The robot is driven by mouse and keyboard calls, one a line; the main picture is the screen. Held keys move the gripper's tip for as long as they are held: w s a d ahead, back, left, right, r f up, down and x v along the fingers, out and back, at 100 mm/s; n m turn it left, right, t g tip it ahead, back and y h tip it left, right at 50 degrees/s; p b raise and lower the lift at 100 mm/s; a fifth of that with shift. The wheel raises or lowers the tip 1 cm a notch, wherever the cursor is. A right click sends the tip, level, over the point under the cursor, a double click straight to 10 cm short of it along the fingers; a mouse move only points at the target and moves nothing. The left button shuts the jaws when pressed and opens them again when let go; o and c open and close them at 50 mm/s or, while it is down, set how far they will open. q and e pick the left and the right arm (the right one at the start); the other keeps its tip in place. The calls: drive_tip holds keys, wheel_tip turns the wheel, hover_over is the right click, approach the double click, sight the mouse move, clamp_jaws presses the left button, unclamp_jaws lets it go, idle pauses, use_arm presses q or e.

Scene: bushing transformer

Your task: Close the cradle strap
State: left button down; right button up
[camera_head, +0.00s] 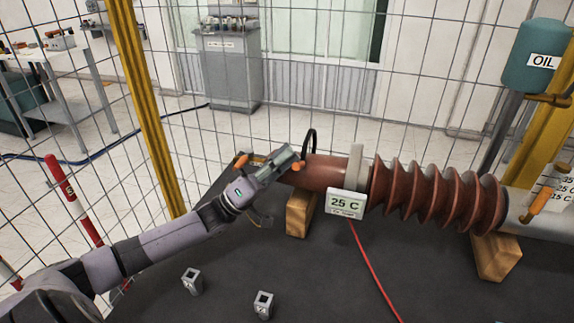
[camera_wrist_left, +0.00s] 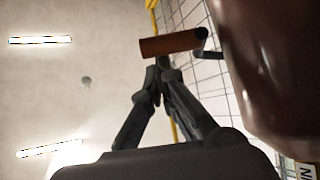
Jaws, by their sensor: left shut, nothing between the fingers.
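The brown ribbed bushing (camera_head: 435,190) lies across wooden cradle blocks (camera_head: 299,214). A thin black loop (camera_head: 310,139), possibly the cradle strap, stands up behind its left end. My left gripper (camera_head: 290,154) is at that left end, shut and empty. Orange parts show on both sides of it, one to the left (camera_head: 241,160) and one by the fingertips (camera_head: 297,167); whether they join is hidden. In the left wrist view, the shut fingertips (camera_wrist_left: 160,66) are just below an orange cylinder (camera_wrist_left: 170,44) with a dark end; contact is unclear. My right gripper is out of view.
A display reading 25 C (camera_head: 346,204) hangs at the bushing's front. A red cable (camera_head: 373,264) crosses the dark table (camera_head: 330,285). Two small metal blocks (camera_head: 192,281) (camera_head: 264,304) stand in front. Wire fencing is behind. Another orange handle (camera_head: 540,201) is at the right end.

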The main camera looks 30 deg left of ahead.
use_arm(q)
drive_tip(key=shift+s+d+f+m+g+h+b, duration=0.1)
drive_tip(key=shift+s+f+m+g+h+b, duration=0.3)
drive_tip(key=shift+f+m+h+b, duration=0.3)
drive_tip(key=shift+s+d+f+m+g+h+b, duration=0.1)
drive_tip(key=shift+s+f+m+g+h+b, duration=0.25)
drive_tip(key=shift+f+m+h+b, duration=0.3)
drive_tip(key=shift+s+d+f+m+g+h+b, duration=0.1)
drive_tip(key=shift+s+f+m+g+h+b, duration=0.2)
drive_tip(key=shift+f+m+g+h+b, duration=0.35)
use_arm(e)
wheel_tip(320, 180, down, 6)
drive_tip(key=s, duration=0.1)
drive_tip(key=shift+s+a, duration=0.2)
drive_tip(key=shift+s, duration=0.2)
use_arm(q)
drive_tip(key=shift+r, duration=0.1)
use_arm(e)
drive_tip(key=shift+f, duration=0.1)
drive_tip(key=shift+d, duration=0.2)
use_arm(q)
wheel_tip(320, 180, up, 10)
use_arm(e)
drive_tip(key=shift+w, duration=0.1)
